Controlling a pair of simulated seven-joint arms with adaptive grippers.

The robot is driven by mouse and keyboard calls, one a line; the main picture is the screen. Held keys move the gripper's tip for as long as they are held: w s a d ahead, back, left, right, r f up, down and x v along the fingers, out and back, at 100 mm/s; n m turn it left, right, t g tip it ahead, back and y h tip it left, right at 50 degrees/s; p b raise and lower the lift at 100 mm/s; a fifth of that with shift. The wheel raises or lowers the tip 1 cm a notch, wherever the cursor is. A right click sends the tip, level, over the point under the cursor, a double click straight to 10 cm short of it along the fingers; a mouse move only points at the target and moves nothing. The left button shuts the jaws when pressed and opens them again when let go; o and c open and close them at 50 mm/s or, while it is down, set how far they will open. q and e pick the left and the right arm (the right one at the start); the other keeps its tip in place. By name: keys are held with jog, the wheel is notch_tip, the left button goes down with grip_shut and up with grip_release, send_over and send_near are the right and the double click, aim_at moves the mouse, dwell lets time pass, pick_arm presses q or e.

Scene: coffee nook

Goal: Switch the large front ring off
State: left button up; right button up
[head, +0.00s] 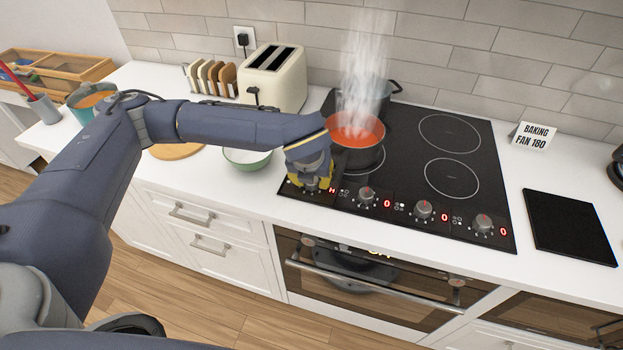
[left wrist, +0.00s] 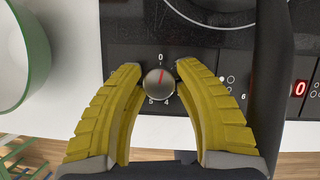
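A dark hob (head: 412,150) has a row of control knobs along its front edge. A pot of red soup (head: 356,132) stands on the front-left ring and gives off steam. My left gripper (head: 312,184) is at the leftmost knob. In the left wrist view its yellow fingers (left wrist: 160,82) close on both sides of this round knob (left wrist: 160,85), whose red mark points almost straight at the 0, leaning slightly right. The display beside it in the head view seems to show H. The other displays read 0. My right gripper is not in view.
A second, dark pot (head: 376,92) stands behind the soup pot. The right-hand rings (head: 451,178) are bare. A green bowl (head: 247,158) sits left of the hob, near my forearm. A toaster (head: 273,78) stands behind. An oven handle (head: 375,287) juts out below.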

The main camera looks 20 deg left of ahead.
pick_arm(q)
jog(key=o, duration=0.5)
jog(key=shift+s, duration=0.1)
jog(key=shift+c, duration=0.2)
notch_tip(320, 180, up, 10)
jog(key=shift+o, duration=0.3)
